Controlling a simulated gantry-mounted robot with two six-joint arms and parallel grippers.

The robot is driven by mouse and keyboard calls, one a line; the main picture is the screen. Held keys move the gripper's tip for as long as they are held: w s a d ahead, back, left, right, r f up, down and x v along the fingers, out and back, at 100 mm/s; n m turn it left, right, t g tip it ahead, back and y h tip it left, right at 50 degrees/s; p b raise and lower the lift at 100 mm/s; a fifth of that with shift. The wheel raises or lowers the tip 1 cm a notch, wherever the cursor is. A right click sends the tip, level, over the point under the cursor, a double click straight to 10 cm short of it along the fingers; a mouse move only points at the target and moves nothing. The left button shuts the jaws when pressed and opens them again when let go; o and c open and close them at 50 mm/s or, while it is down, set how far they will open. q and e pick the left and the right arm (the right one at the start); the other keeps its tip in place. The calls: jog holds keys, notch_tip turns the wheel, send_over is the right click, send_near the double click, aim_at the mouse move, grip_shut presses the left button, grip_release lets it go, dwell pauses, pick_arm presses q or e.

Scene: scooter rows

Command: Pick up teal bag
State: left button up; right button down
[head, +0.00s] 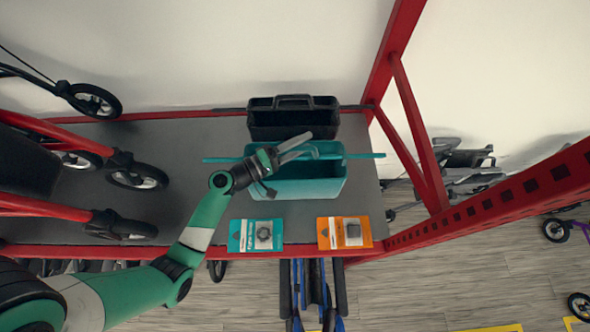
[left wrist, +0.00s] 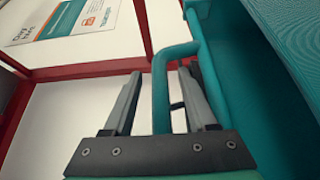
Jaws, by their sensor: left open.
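The teal bag (head: 315,185) is an open-topped, box-like bag standing on the grey shelf, with thin teal bars sticking out at its left and right. My left gripper (head: 295,150) is over the bag's top left part. In the left wrist view my left gripper (left wrist: 162,72) is open, with a bent teal handle tube (left wrist: 160,95) running between its two fingers. The side of the teal bag (left wrist: 225,60) fills the right of that view. I cannot tell whether either finger touches the tube. My right gripper is not in view.
A black bin (head: 290,117) stands right behind the bag. A teal card pack (head: 256,235) and an orange one (head: 345,233) lie at the shelf's front. Red scooters (head: 120,170) crowd the left. Red rack posts (head: 400,110) rise at the right.

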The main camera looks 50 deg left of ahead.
pick_arm(q)
jog(key=shift+w+d, duration=0.15)
jog(key=shift+w, duration=0.4)
grip_shut()
dwell(1.0)
